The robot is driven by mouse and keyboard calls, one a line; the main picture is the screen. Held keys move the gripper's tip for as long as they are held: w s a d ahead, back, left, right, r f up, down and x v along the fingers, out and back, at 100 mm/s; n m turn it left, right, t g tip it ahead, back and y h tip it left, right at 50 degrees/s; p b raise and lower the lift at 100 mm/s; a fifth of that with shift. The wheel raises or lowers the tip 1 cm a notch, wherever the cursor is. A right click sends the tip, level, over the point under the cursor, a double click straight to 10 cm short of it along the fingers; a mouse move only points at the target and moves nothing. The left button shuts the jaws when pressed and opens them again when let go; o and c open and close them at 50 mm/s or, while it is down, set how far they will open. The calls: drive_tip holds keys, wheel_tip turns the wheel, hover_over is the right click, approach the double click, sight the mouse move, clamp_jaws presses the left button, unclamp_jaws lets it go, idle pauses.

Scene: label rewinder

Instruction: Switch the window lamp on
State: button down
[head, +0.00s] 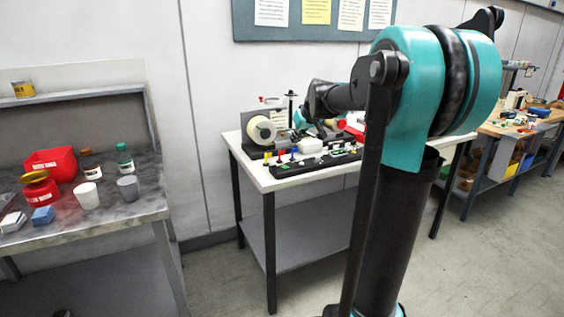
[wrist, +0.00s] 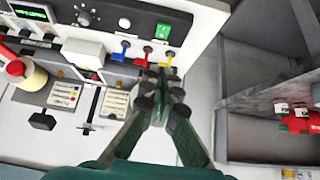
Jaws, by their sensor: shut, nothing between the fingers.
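In the head view a side bench (head: 120,215) holds a red bin (head: 54,162) and cups.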

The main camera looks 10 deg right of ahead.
hover_over(287, 168)
drive_tip(key=f, duration=0.8)
drive_tip(key=shift+s+d, duration=0.1)
drive_tip(key=shift+s, duration=0.25)
drive_tip(key=f, duration=0.3)
drive_tip(key=shift+s, duration=0.2)
drive_tip(key=shift+d+f, duration=0.1)
drive_tip(key=shift+f, duration=0.4)
drive_tip(key=shift+s+f, duration=0.2)
drive_tip(key=shift+f, duration=0.3)
drive_tip(key=shift+r, duration=0.15)
drive_tip(key=shift+r, duration=0.7)
